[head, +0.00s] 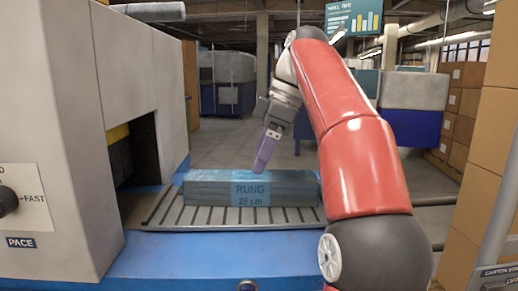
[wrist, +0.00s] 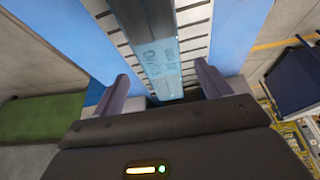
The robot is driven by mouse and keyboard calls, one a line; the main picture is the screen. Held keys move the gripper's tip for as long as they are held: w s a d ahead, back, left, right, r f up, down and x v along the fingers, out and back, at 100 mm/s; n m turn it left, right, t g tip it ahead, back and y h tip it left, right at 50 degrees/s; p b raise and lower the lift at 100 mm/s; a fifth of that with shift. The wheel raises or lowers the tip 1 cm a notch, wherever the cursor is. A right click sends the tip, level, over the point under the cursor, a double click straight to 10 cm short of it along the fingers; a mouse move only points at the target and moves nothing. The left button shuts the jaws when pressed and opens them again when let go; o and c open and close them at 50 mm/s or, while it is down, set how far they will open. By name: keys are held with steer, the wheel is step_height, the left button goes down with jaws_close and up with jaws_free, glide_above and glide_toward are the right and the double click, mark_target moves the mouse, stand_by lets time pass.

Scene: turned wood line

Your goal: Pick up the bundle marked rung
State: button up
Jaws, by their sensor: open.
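The bundle marked rung (head: 215,190) is a long grey block with a light blue wrap that reads "RUNG 26 cm". It lies lengthwise on a slatted rack (head: 160,213) in front of me. My gripper (head: 264,150) hangs down over the middle of the bundle, with purple-grey fingers. In the wrist view, the bundle (wrist: 155,50) runs up the picture from between the two spread fingers of my gripper (wrist: 165,85). The fingers look clear of the bundle's sides. Whether the fingertips are level with it, I cannot tell.
A grey machine (head: 60,120) with a dark opening and a PACE dial stands close on the left. Stacked cartons (head: 490,150) stand on the right. A blue surface (head: 190,262) lies in front of the rack. Open floor shows behind it.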

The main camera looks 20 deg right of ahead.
mark_target(252, 176)
steer(key=shift+b+x, duration=1.95)
steer(key=shift+x, duration=2)
